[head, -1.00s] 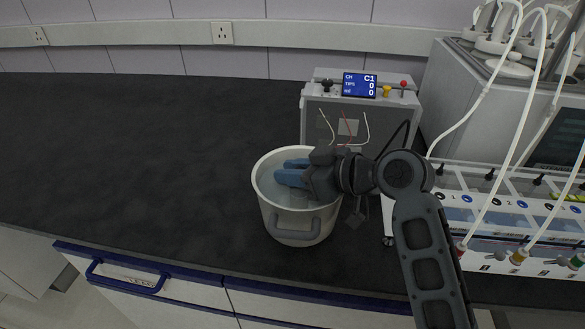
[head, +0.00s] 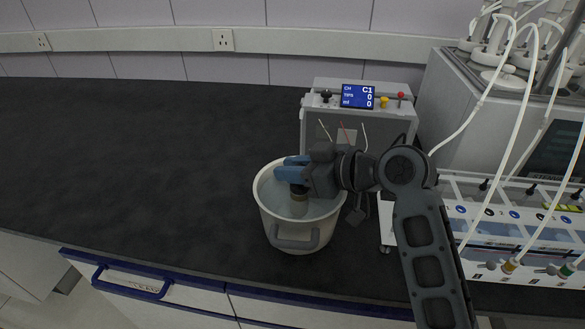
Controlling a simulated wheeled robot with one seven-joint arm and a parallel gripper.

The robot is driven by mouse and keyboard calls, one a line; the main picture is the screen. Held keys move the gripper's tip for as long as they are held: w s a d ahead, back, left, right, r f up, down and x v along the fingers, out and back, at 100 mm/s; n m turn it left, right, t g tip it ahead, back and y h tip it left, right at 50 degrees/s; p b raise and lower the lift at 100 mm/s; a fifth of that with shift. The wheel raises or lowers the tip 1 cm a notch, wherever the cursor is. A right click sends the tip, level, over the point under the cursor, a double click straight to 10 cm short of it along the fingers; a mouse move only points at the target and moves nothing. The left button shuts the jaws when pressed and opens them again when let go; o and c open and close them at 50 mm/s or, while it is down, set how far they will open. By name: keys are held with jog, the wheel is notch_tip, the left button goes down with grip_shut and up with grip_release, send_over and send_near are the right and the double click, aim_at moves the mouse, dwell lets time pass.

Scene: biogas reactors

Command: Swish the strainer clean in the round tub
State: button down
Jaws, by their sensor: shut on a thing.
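The round tub (head: 285,228) is a white pot with a grey handle, standing on the dark worktop and holding pale bluish liquid. My gripper (head: 290,170) reaches over it from the right, its blue fingers above the liquid inside the rim. The fingers are shut on the strainer (head: 299,198), of which a small dark brown part and a paler part below show under them. The strainer's lower end is at or in the liquid; I cannot tell how deep. The fingers hide its upper part.
A grey box with a blue display (head: 357,97) stands right behind the tub. A white rack with bottles and hoses (head: 515,225) is at the right. The dark worktop (head: 130,150) is clear on the left. A blue-edged drawer front (head: 140,275) is below.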

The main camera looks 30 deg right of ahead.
notch_tip(320, 180, up, 7)
jog(key=p, duration=0.5)
jog(key=shift+f, duration=0.1)
dwell(0.5)
notch_tip(320, 180, down, 7)
jog(key=b, duration=0.4)
jog(key=shift+b, duration=0.4)
jog(key=shift+f+b, duration=1.3)
jog(key=shift+f, duration=0.3)
jog(key=shift+r+p, duration=1.4)
jog(key=shift+r, duration=0.35)
